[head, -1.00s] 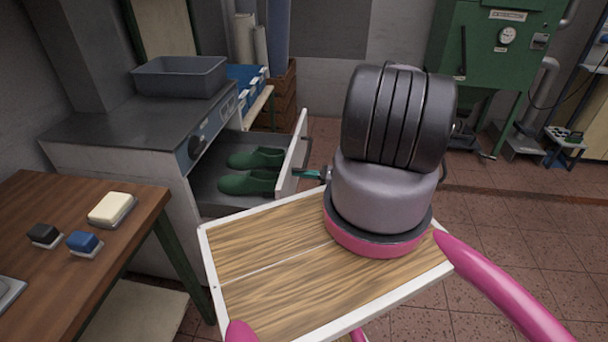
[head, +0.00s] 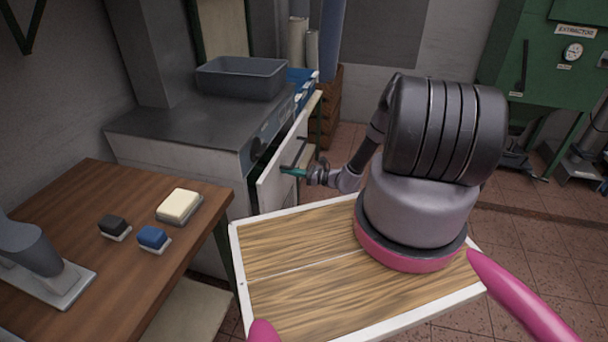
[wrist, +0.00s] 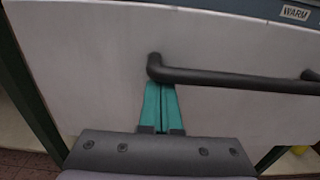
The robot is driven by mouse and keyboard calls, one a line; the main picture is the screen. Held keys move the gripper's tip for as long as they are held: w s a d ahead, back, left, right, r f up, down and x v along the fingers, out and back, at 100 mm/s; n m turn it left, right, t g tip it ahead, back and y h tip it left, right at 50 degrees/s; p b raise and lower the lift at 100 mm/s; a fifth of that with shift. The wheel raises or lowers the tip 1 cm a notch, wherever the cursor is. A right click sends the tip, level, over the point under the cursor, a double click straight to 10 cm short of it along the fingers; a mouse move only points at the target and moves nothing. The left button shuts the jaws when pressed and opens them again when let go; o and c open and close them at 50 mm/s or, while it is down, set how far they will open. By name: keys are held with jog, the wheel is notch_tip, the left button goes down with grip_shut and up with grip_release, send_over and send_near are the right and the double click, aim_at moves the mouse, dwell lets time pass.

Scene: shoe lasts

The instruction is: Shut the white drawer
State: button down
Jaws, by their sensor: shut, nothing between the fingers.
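The white drawer (head: 275,186) is in the grey cabinet at the left centre of the head view. Its front stands close to the cabinet face and no inside shows; I cannot tell whether it is fully flush. Its dark bar handle (head: 299,153) also shows in the wrist view (wrist: 235,78). My gripper (head: 287,171) is shut and empty at the drawer front. In the wrist view its teal fingertips (wrist: 160,86) lie together just below the handle's left end, against or very near the white front (wrist: 90,70). The green shoe lasts seen earlier are hidden.
A grey bin (head: 242,78) stands on the cabinet top (head: 165,130). A wooden bench (head: 75,210) with several small blocks is at the left. A green extractor machine (head: 545,75) stands at the back right. Tiled floor (head: 530,240) is clear at the right.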

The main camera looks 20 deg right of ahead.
jog(key=x, duration=0.4)
jog(key=shift+w+a, duration=0.1)
jog(key=shift+a, duration=0.1)
jog(key=shift+w+a+r, duration=0.1)
jog(key=shift+w+a, duration=0.05)
jog(key=shift+a, duration=0.05)
